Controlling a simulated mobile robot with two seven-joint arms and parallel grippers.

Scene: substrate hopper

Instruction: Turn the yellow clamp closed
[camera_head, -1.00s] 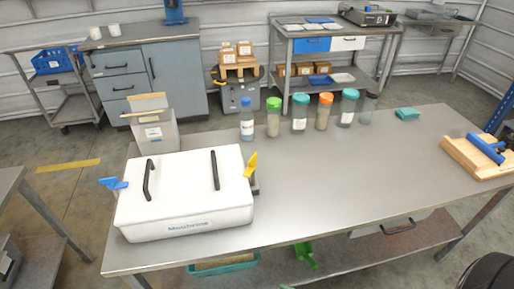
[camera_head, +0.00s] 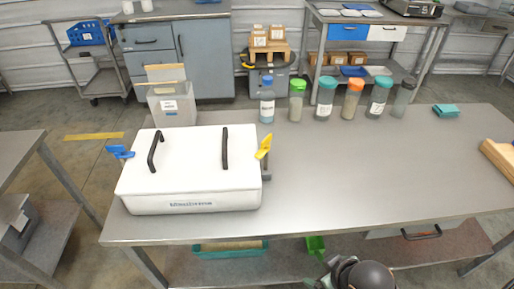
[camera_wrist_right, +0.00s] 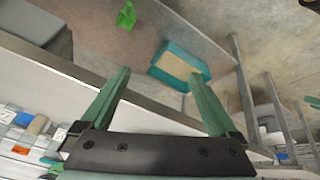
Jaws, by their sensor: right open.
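The yellow clamp (camera_head: 264,147) stands tilted upward at the right side of the white hopper box (camera_head: 190,203), with its lever raised. A blue clamp (camera_head: 120,152) is on the box's left side. The box lid is down and has two black handles. My right gripper (camera_wrist_right: 158,78) is open and empty, its two green fingers apart. In the head view only part of it (camera_head: 322,281) shows at the bottom edge, below and to the right of the clamp, in front of the table. The clamp is not in the wrist view. My left gripper is not in view.
The steel table (camera_head: 340,190) is clear right of the box. Several lidded bottles stand behind, including an orange-lidded one (camera_head: 351,98). A clear bin (camera_head: 172,110) is behind the box. A teal tray (camera_head: 230,248) and a green scoop (camera_head: 316,246) are on the lower shelf.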

